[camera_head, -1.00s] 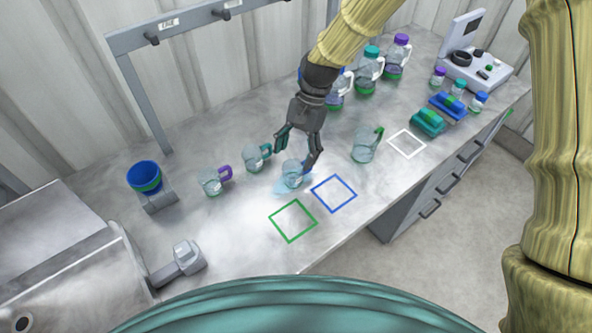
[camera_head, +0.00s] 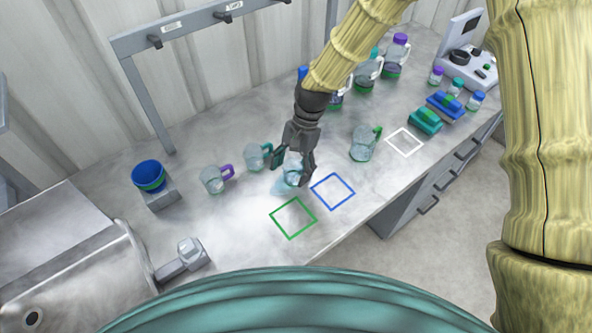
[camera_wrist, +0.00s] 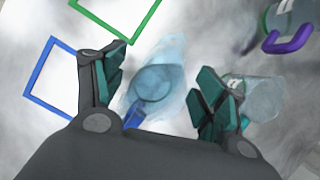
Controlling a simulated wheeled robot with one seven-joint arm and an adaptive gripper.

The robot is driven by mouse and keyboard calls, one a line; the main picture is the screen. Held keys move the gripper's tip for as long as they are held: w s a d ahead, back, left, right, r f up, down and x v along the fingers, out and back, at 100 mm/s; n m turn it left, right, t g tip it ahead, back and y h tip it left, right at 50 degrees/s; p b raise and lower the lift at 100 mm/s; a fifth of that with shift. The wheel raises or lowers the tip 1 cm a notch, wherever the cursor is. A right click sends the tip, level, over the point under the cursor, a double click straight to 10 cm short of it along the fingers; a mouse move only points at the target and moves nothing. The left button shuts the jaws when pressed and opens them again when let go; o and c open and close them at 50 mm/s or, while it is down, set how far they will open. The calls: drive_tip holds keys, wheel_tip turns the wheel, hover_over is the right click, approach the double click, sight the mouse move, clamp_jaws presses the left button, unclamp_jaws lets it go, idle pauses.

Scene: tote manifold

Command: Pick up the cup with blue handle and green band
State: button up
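In the wrist view this cup (camera_wrist: 154,85) shows between the fingers of my gripper (camera_wrist: 160,78). A blue handle (camera_wrist: 134,116) sits on its side nearest the palm. A green band cannot be made out on it. My gripper is open, pointing down, with one finger on each side of the cup. The fingers partly hide the cup in the head view; contact cannot be told.
Cups with a teal handle (camera_head: 257,157) and a purple handle (camera_head: 213,179) stand to the left. A green-handled cup (camera_head: 362,147) stands to the right. Green (camera_head: 293,236) and blue (camera_head: 333,207) outlined squares are empty.

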drive_tip(key=c, duration=0.9)
drive_tip(key=shift+r, duration=0.15)
